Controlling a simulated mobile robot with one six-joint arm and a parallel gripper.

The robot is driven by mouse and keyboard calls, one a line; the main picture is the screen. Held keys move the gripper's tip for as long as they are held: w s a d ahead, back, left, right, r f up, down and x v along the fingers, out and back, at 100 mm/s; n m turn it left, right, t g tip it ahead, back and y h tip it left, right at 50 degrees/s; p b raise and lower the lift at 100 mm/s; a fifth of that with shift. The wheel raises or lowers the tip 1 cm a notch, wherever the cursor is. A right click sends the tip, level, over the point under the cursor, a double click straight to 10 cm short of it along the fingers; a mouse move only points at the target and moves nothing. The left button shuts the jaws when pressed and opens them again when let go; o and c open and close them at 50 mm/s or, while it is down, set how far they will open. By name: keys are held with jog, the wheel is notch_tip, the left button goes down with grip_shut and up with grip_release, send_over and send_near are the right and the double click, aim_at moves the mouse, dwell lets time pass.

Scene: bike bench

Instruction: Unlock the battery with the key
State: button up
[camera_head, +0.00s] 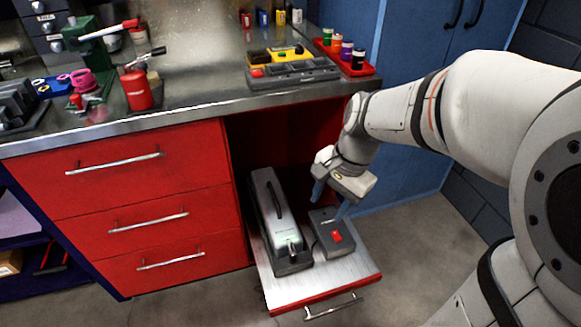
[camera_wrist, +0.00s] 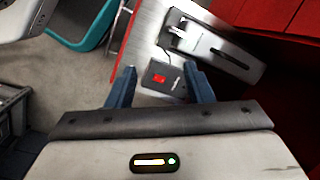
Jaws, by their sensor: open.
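The battery (camera_head: 268,205), a long grey case with a black top handle, lies on the pulled-out drawer tray. It also shows in the wrist view (camera_wrist: 218,50). A small metallic piece (camera_head: 291,246), perhaps the key in its lock, sits at the battery's front end beside a pale green patch; it is too small to be sure. My gripper (camera_head: 330,204) is open and empty, above the dark box to the right of the battery. In the wrist view its two blue fingers (camera_wrist: 159,69) are spread, with the box showing between and beyond them.
The dark box (camera_head: 323,222) with a red switch (camera_head: 337,237) stands close beside the battery, with a cable. The tray (camera_head: 312,284) has a bare front strip. The bench top (camera_head: 190,107) overhangs behind, holding tools and bins. Red drawers (camera_head: 150,222) stand left, a blue cabinet right.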

aim_at(291, 249)
jog(key=w+a+f+m+b, duration=0.1)
jog(key=a+f+m+b, duration=0.1)
jog(key=f+b, duration=0.2)
jog(key=w+a+f+m+g+y+b, duration=0.1)
jog(key=f+b, duration=0.4)
jog(key=f, duration=0.6)
jog(key=w+a+f+m+b, duration=0.2)
jog(key=a+f+m+b, duration=0.1)
jog(key=f, duration=0.4)
jog(key=shift+w+a+f+y+b, duration=0.3)
jog(key=shift+y+b, duration=0.1)
jog(key=shift+b, duration=0.25)
jog(key=shift+c, duration=0.5)
jog(key=shift+d+r, duration=0.1)
jog(key=c, duration=0.9)
